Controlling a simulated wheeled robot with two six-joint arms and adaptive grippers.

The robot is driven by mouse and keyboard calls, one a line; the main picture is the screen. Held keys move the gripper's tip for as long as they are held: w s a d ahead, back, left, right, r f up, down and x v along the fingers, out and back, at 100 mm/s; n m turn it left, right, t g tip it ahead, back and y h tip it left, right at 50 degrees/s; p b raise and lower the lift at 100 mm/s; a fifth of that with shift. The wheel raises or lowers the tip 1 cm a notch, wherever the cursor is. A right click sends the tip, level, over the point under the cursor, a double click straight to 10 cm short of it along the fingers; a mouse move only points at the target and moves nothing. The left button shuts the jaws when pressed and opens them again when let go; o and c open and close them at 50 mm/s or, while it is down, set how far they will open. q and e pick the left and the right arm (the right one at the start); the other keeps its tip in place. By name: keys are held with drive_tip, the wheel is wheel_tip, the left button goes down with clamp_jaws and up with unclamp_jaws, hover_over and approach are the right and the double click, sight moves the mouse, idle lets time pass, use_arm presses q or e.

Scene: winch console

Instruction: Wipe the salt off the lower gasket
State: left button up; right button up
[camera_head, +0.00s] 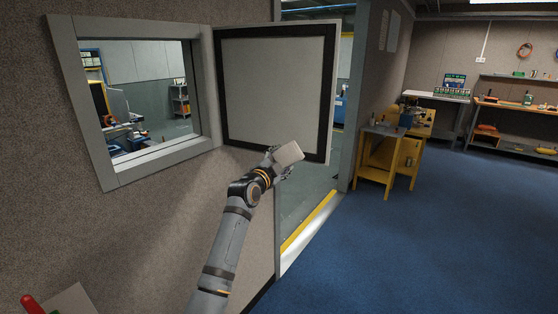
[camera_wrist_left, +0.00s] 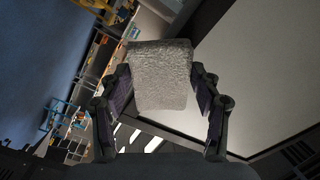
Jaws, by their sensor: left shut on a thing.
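An open hatch panel (camera_head: 275,85) with a pale inner face stands beside the window opening, edged by a black gasket. Its lower gasket strip (camera_head: 245,145) runs along the bottom edge. My left gripper (camera_head: 278,160) is shut on a pale grey rough-textured block (camera_head: 290,153), which also shows between the fingers in the left wrist view (camera_wrist_left: 162,80). The block is at the lower gasket, overlapping its middle-right part in the head view. I cannot tell whether they touch. No salt can be made out on the visible strip. My right gripper is out of view.
A grey window frame (camera_head: 112,178) is set in the wall left of the panel. A doorway with a yellow-edged sill (camera_head: 308,222) lies behind and right. A yellow workstand (camera_head: 376,170) stands farther right; the blue floor (camera_head: 440,245) is open. A red handle (camera_head: 33,305) shows bottom left.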

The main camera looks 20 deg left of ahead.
use_arm(q)
drive_tip(key=shift+w+a+f+b, duration=0.15)
drive_tip(key=shift+a+b, duration=0.25)
drive_tip(key=shift+a, duration=0.35)
drive_tip(key=shift+w+a+b, duration=0.1)
drive_tip(key=shift+a+b, duration=0.3)
drive_tip(key=shift+a, duration=0.8)
drive_tip(key=shift+r, duration=0.2)
drive_tip(key=shift+s+a+p, duration=0.2)
drive_tip(key=shift+s, duration=0.75)
drive_tip(key=shift+s+a+p, duration=0.15)
drive_tip(key=shift+s+p, duration=0.1)
drive_tip(key=shift+s, duration=0.75)
drive_tip(key=shift+s+a+p, duration=0.2)
drive_tip(key=shift+s, duration=0.75)
